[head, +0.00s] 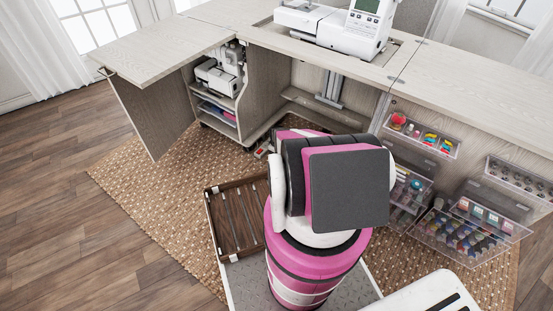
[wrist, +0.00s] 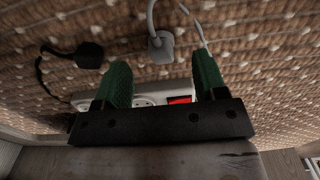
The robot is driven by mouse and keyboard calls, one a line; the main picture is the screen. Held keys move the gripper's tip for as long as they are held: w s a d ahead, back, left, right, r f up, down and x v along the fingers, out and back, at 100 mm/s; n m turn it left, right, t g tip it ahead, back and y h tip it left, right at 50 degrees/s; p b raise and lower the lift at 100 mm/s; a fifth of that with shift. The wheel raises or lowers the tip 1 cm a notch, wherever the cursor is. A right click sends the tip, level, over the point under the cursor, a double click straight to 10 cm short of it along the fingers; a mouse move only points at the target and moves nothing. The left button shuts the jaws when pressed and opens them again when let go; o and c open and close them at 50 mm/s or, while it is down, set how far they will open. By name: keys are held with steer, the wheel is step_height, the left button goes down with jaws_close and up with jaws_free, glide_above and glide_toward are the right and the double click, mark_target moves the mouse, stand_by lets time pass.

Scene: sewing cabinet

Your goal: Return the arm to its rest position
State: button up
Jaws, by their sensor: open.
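In the wrist view, the grey plug (wrist: 160,47) is on its grey cord, just above the white power strip (wrist: 180,87). It appears apart from the strip, with rug showing between them. The strip has a red switch (wrist: 180,100) and a round socket that looks empty. My gripper (wrist: 163,80) is open, its green fingers on either side of this part of the strip. The grey plug is beyond the gap between the fingertips and is not gripped. The gripper bar hides the strip's near side. In the head view my arm hides the gripper.
A black plug (wrist: 89,55) with a black cord lies left of the grey plug. A pale cord runs by the right finger. The cabinet (head: 255,85) rises behind, with clear drawers (head: 470,230) at right. A wooden tray (head: 236,215) is at left.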

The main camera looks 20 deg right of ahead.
step_height(320, 180, up, 6)
steer(key=shift+f, duration=0.25)
